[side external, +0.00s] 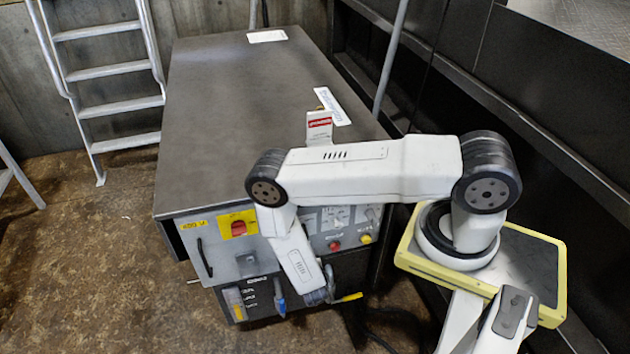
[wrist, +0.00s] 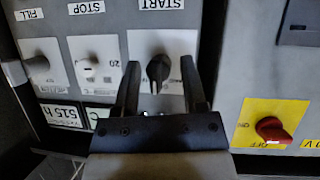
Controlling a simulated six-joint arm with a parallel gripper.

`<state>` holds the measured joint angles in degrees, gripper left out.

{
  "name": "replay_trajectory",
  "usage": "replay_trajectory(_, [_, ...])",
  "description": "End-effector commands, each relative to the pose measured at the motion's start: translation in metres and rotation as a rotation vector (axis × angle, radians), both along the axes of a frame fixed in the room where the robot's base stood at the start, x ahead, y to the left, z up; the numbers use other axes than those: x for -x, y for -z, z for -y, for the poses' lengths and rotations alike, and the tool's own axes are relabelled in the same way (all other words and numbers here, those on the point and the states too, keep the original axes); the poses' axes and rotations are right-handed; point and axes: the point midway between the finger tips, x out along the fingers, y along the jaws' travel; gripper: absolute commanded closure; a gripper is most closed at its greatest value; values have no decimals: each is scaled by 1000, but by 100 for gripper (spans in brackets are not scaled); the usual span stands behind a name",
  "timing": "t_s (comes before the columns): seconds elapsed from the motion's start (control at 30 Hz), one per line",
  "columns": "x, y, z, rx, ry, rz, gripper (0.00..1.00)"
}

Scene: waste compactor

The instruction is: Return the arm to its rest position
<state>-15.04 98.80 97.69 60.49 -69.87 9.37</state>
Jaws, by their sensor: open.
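My gripper (wrist: 160,70) is open in the wrist view, with its two dark fingers apart and nothing between them in hold. A black knob (wrist: 158,70) on a white plate under the START label appears between the fingertips; I cannot tell how far it is from them. In the side external view my arm bends down in front of the grey compactor cabinet (side external: 240,90), and its fingers are not clear there.
A red switch on a yellow plate (side external: 238,224) sits left on the cabinet front; the switch also shows in the wrist view (wrist: 272,130). A red button (side external: 335,246) and yellow button (side external: 366,239) are near my arm. A ladder (side external: 105,71) stands back left.

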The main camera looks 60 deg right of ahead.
Motion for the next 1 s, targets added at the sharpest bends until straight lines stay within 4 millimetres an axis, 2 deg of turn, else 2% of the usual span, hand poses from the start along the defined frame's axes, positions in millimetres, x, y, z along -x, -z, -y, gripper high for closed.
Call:
replay_trajectory(0.23, [-6,-9,-7,-148,4,-168,46])
replay_trajectory(0.47, [-34,-37,-24,-254,-55,-207,46])
replay_trajectory(0.8, [-70,-98,-51,-401,-179,-262,46])
replay_trajectory(1.0, [-81,-139,-64,-468,-264,-304,46])
